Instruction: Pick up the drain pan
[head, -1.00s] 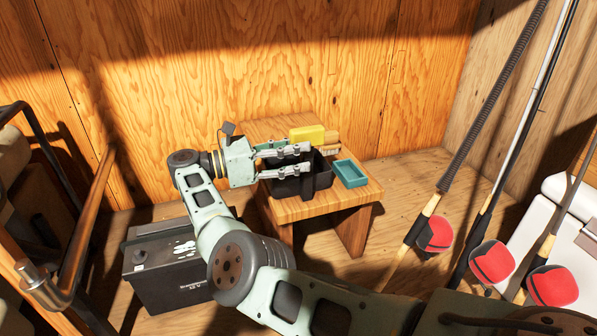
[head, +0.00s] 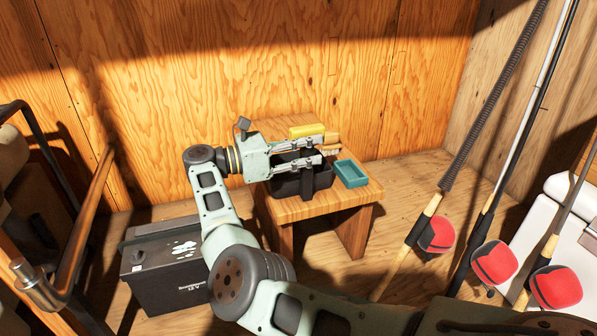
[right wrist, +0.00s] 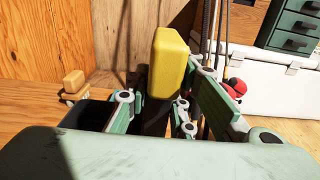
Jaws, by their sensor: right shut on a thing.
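A shallow teal tray (head: 351,174), which looks like the drain pan, lies on the right part of a small wooden stool (head: 330,203). A black caddy (head: 290,186) stands beside it on the left. My right gripper (head: 318,153) reaches in from the left over the caddy, with its fingers around a dark upright part of it. In the right wrist view the fingers (right wrist: 165,115) flank this dark part, and the yellow sponge (right wrist: 170,62) stands just beyond. The fingers hide much of the caddy's inside. My left gripper is not in view.
The yellow sponge also shows in the head view (head: 306,131), with a wooden brush (head: 331,148) beside it. A black battery (head: 165,275) stands on the floor at left. Fishing rods (head: 470,170) with red reels lean at right. Plywood walls close the back.

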